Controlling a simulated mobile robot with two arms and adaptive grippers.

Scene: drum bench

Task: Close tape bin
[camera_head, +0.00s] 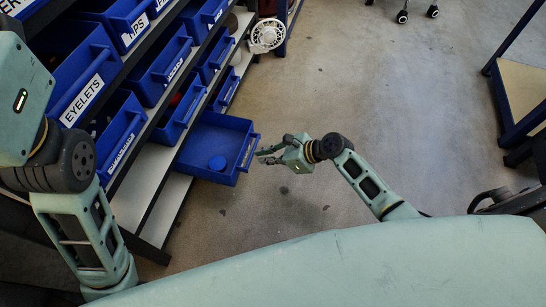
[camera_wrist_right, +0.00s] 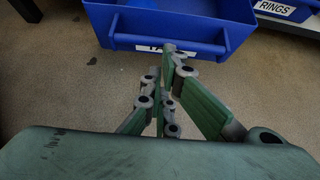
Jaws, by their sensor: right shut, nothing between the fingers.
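The tape bin (camera_head: 235,123) is a blue open-topped bin that sticks far out from the lowest visible shelf of the rack.
The rack holds several other blue bins, such as the eyelets bin (camera_head: 85,70), above and behind the tape bin. A rings bin (camera_wrist_right: 285,10) is at the right wrist view's top right. A white fan (camera_head: 268,35) stands beyond. The floor (camera_head: 330,90) to the right is clear.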

